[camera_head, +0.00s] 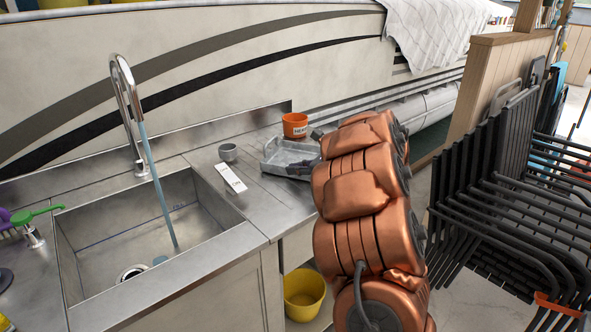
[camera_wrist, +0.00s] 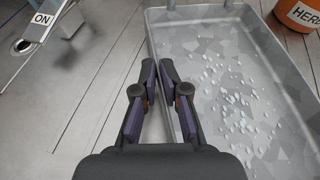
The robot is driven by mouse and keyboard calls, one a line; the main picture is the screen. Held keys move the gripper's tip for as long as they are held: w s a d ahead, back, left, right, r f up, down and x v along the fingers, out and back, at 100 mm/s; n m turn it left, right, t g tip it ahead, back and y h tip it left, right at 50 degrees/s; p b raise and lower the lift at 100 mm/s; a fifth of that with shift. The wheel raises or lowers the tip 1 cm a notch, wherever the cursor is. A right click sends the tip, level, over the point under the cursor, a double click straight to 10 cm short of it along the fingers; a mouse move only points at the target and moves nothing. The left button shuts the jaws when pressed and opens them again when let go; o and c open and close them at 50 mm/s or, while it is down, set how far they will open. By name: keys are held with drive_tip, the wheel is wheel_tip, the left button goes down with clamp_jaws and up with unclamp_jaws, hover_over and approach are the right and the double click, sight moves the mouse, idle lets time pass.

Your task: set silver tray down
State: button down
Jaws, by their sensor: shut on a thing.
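The silver tray (camera_head: 272,148) is a shallow grey metal tray on or just above the steel counter right of the sink; I cannot tell if its base touches. In the wrist view the silver tray (camera_wrist: 250,50) fills the right half, with small pale flecks across its floor. My gripper (camera_wrist: 164,88) is shut on the tray's left side wall, one finger outside and one inside.
An orange pot (camera_head: 295,126) stands behind the tray. Stacked dark chairs (camera_head: 500,200) stand at right. A yellow bucket (camera_head: 304,294) is below the counter.

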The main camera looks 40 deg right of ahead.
drive_tip(key=shift+f, duration=0.1)
idle(0.3)
drive_tip(key=c, duration=1.1)
unclamp_jaws()
drive_tip(key=shift+c, duration=0.2)
drive_tip(key=shift+f, duration=0.1)
drive_tip(key=c, duration=0.4)
drive_tip(key=shift+b, duration=0.3)
drive_tip(key=shift+b+v, duration=1.6)
drive_tip(key=shift+v, duration=3.05)
drive_tip(key=shift+b+v, duration=0.85)
drive_tip(key=shift+v, duration=2)
drive_tip(key=shift+a, duration=0.1)
